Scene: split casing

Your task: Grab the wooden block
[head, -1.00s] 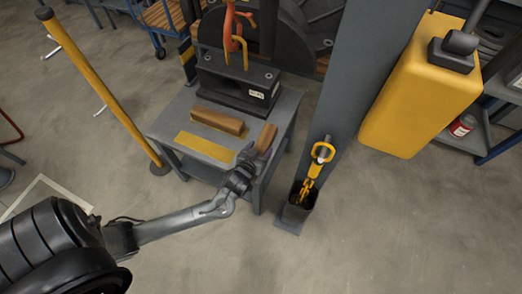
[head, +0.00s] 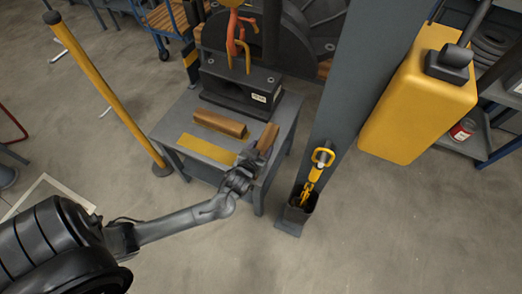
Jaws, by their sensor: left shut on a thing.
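A short wooden block (head: 267,138) stands out at the front right of the small grey table. My left gripper (head: 257,154) is at its near end and shut on it. The fingers and arm hide the block's lower part, so I cannot tell whether it touches the table. A longer wooden block (head: 220,124) lies farther back on the same table, apart from the gripper. My right gripper is not in the head view.
The grey table (head: 285,128) also bears a dark casing (head: 239,85) at the back and a flat yellow strip (head: 207,149). A yellow post (head: 105,88) stands left. A grey column (head: 352,80) and a dark holder with a yellow tool (head: 315,172) stand right.

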